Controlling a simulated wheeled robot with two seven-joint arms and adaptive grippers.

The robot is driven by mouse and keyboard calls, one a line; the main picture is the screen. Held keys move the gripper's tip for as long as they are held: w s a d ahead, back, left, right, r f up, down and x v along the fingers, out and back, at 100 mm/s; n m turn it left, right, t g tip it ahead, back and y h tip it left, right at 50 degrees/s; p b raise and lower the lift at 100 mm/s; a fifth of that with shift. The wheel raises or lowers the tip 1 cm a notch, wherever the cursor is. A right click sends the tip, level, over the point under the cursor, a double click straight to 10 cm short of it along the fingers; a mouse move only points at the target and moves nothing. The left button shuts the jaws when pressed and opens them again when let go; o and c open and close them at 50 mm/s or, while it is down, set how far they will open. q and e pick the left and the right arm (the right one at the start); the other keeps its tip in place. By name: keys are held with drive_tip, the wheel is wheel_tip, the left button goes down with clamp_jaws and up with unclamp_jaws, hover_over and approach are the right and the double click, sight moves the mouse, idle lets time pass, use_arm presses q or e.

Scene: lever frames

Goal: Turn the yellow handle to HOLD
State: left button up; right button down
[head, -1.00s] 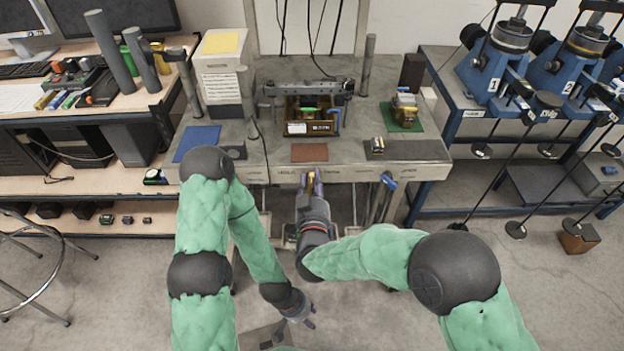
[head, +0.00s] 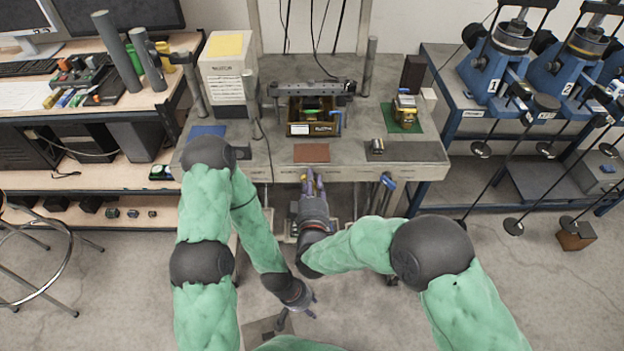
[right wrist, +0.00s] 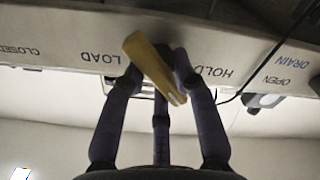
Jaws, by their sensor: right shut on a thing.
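The yellow handle (right wrist: 152,65) shows in the right wrist view in front of the bench's front edge. It lies slanted, from upper left near the LOAD label (right wrist: 98,57) to lower right, below and left of the HOLD label (right wrist: 213,72). The labels appear upside down there. My right gripper (right wrist: 159,78) is shut on the handle, with its purple fingers around it. In the head view my right gripper (head: 313,185) is at the bench's front edge, and the handle is hard to make out. My left gripper (head: 300,312) hangs low, well away from the bench; its jaws are unclear.
On the bench (head: 270,170) are a brown mat (head: 311,153), a wooden box (head: 314,128) and a green mat (head: 400,117).

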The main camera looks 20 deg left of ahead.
drive_tip(key=shift+d+n, duration=0.1)
drive_tip(key=shift+n, duration=0.4)
drive_tip(key=shift+w, duration=0.1)
drive_tip(key=c, duration=1)
unclamp_jaws()
drive_tip(key=shift+c, duration=0.2)
drive_tip(key=v, duration=1.2)
